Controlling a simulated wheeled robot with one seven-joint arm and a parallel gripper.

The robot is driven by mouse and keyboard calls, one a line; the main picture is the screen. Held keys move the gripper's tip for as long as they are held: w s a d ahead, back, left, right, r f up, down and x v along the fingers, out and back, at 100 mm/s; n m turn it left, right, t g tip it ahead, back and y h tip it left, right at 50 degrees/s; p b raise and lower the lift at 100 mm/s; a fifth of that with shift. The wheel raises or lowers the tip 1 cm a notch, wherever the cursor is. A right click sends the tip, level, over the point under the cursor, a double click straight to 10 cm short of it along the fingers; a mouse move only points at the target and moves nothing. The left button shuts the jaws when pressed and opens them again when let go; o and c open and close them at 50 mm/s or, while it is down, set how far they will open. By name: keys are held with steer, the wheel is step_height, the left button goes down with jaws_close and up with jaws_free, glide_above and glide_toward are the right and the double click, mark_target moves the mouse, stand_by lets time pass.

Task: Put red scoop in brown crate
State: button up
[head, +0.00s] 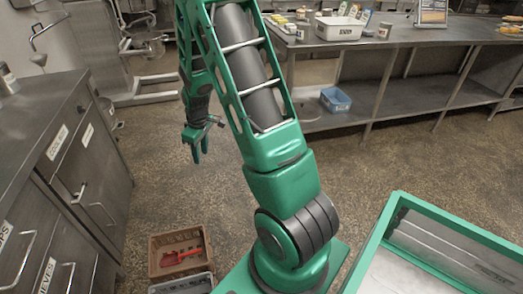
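The brown crate (158,243) stands on the floor at the lower left, near the drawer cabinet. The red scoop (182,256) lies inside the brown crate, with its handle toward the right. My gripper (199,157) hangs in the air, above and beyond the crate in the picture, fingers pointing down. Its two fingers show a gap, and nothing is seen between them. It is apart from the scoop and the crate.
A grey crate (183,284) sits in front of the brown crate, partly cut off. Labelled steel drawers (75,190) line the left. A steel counter (400,40) at the back holds a white bin (339,30); a blue bin (335,99) is on its lower shelf. The middle floor is clear.

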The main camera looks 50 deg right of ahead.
steer(key=s+a+r+m, duration=0.1)
steer(key=s+r+m, duration=0.2)
steer(key=s+r, duration=0.4)
steer(key=s+a+r+m+g, duration=0.1)
steer(key=s+r+m, duration=0.2)
steer(key=s+r, duration=0.4)
steer(key=s+a+r+m, duration=0.1)
steer(key=s+r+m, duration=0.3)
steer(key=s, duration=1.4)
step_height(320, 180, up, 3)
steer(key=shift+s+f+g, duration=0.1)
steer(key=shift+s+g, duration=0.1)
steer(key=shift+g, duration=0.2)
